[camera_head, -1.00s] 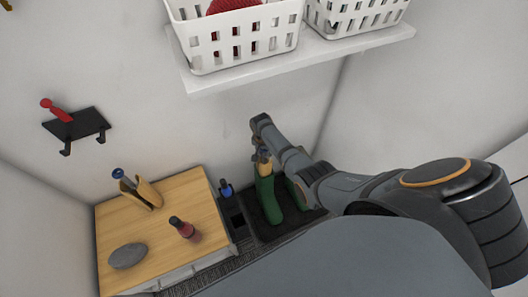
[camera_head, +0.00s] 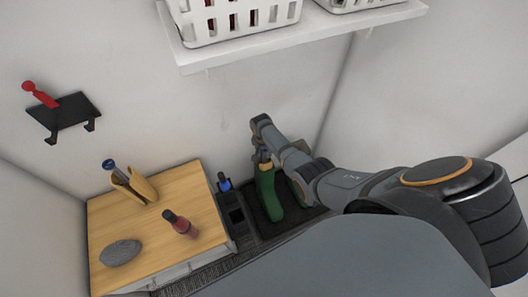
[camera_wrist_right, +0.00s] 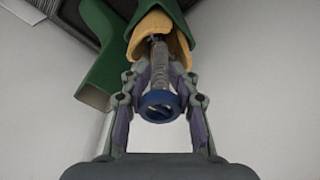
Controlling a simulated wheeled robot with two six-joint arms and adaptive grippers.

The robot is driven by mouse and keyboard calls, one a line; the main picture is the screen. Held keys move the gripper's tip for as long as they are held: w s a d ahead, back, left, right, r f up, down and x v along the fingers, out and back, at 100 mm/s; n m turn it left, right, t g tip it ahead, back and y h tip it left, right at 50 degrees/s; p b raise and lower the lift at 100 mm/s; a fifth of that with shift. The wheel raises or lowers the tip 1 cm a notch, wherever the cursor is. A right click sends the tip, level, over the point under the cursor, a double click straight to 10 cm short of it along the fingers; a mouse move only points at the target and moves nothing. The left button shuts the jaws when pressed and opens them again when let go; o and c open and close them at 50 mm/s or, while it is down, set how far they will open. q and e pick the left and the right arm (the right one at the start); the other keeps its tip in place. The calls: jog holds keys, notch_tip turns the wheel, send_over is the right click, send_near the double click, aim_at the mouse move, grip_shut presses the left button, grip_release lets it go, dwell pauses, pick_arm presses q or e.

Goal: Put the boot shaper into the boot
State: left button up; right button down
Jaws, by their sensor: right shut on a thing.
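A boot shaper (camera_wrist_right: 158,60), wooden with a metal stem and a blue ring end, is in my right gripper (camera_wrist_right: 160,78). The wrist view shows its wooden halves partly inside the opening of a green boot (camera_wrist_right: 165,7). In the head view this boot (camera_head: 268,196) stands upright on a dark tray, with my right gripper (camera_head: 263,158) above its top. A second green boot (camera_head: 300,190) is beside it, partly behind my arm; its open shaft (camera_wrist_right: 97,80) looks empty. Another boot shaper (camera_head: 134,187) with a blue end lies on the cabinet. My left gripper is out of view.
The wooden-topped cabinet (camera_head: 160,226) at left holds a dark red bottle (camera_head: 180,224) and a grey oval object (camera_head: 121,252). The dark tray (camera_head: 262,228) lies near the wall. A white shelf (camera_head: 300,40) with baskets (camera_head: 235,22) hangs above; a black wall rack (camera_head: 63,113) holds a red object.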

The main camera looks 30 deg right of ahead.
aim_at(264, 159)
jog(key=shift+f+b, duration=0.6)
jog(key=shift+f, duration=0.2)
jog(key=shift+f+b, duration=0.5)
jog(key=shift+f, duration=0.1)
jog(key=shift+f+b, duration=0.35)
jog(key=shift+f, duration=0.35)
jog(key=shift+f+b, duration=0.9)
jog(key=shift+b, duration=0.15)
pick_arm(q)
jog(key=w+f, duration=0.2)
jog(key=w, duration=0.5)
pick_arm(e)
jog(key=shift+f, duration=0.2)
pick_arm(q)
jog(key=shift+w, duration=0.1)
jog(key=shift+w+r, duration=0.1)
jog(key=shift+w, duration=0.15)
